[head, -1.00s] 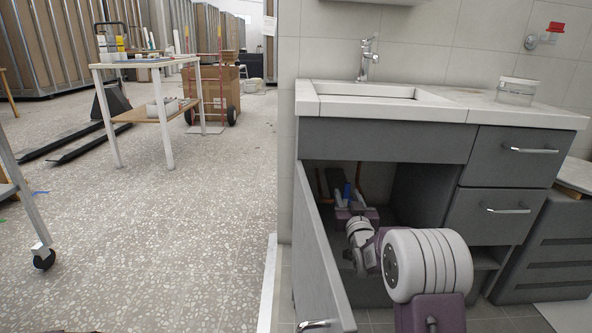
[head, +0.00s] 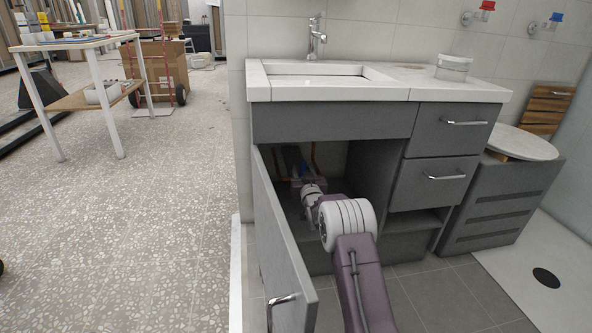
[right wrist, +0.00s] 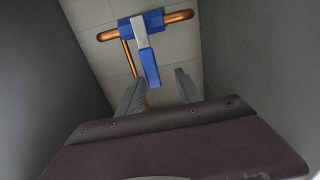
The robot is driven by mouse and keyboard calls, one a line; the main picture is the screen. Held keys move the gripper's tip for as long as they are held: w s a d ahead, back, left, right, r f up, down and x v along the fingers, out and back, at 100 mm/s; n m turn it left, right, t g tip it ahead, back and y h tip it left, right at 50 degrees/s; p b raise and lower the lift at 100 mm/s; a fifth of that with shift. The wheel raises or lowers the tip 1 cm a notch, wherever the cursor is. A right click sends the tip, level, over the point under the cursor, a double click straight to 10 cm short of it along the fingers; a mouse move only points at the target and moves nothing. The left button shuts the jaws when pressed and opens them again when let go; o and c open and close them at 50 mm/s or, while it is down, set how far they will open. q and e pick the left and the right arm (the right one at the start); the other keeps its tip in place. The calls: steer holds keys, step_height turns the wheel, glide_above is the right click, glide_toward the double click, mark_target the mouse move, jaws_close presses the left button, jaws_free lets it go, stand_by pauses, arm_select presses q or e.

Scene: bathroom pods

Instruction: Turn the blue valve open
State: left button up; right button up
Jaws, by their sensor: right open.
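A blue valve with a blue lever handle (right wrist: 149,68) sits on a copper pipe at the back wall inside the sink cabinet, in the right wrist view. My right gripper (right wrist: 161,76) is open and empty, reaching into the cabinet. Its fingers point at the valve, and the handle's end appears between the fingertips, nearer the left one; I cannot tell the depth gap. A second blue-handled tap (head: 556,17) is on the wall at the upper right. My left gripper is out of view.
The open cabinet door (head: 283,245) stands just left of my right arm. Cabinet side walls lie close on both sides of the gripper. The sink counter (head: 450,88) is above, and drawers (head: 447,124) are to the right. A red-handled tap (head: 488,6) is on the wall.

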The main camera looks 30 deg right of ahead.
steer(key=shift+w, duration=0.4)
steer(key=shift+d, duration=0.1)
steer(key=shift+w+d, duration=0.1)
steer(key=shift+d, duration=0.1)
jaws_close()
steer(key=shift+f, duration=0.15)
stand_by(0.8)
